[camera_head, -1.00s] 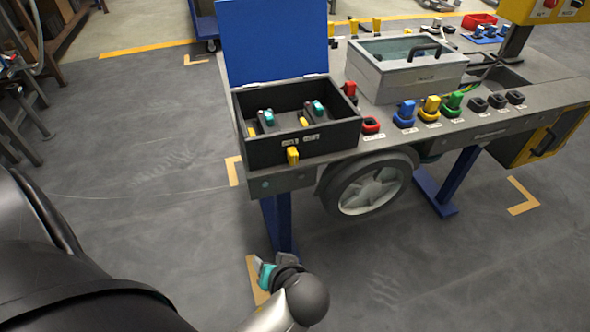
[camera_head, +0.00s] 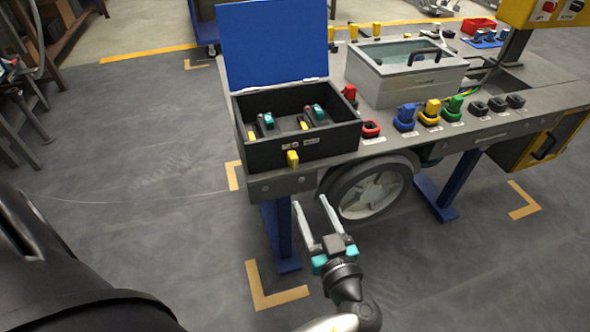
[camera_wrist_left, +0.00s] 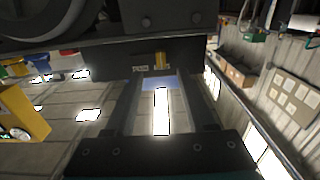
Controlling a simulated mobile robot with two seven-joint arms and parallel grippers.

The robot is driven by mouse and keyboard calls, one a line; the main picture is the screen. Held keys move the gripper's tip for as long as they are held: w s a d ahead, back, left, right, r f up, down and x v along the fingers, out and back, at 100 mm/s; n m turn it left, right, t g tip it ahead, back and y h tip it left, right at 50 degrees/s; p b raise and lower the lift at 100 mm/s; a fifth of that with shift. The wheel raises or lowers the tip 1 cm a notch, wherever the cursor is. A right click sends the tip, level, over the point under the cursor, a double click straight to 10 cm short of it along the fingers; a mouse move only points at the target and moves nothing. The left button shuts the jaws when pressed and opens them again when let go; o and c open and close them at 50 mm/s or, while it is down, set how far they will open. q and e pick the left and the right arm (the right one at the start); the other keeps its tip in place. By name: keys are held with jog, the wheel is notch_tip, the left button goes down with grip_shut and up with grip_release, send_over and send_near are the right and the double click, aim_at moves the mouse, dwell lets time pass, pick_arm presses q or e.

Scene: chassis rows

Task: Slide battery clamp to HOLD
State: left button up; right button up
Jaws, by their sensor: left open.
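A black battery box (camera_head: 300,151) with a raised blue lid (camera_head: 273,42) sits at the left corner of the grey chassis bench. A yellow tab (camera_head: 293,159) sticks out low on its front, below small white labels; it may be the clamp's slider. The tab also shows in the left wrist view (camera_wrist_left: 160,58), beyond my fingers. Inside the box are two dark levers with teal and yellow parts (camera_head: 267,121). My left gripper (camera_head: 311,201) is open and empty, below and in front of the box, fingers pointing up towards it, apart from the tab. My right gripper is not in view.
A wheel (camera_head: 371,190) hangs under the bench, close right of my left gripper. A blue leg (camera_head: 279,235) stands behind it. Red, blue, yellow and green connectors (camera_head: 430,112) line the bench front. A grey bin (camera_head: 405,80) stands behind them. Floor at left is clear.

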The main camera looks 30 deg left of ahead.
aim_at(293, 160)
pick_arm(q)
jog(key=b+x, duration=0.1)
jog(key=x, duration=1)
jog(key=shift+w+a, duration=0.2)
jog(key=shift+a, duration=0.15)
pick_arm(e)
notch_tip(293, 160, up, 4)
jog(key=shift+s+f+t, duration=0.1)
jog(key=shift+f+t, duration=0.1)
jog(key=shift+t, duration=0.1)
pick_arm(q)
jog(key=shift+c, duration=0.2)
grip_shut()
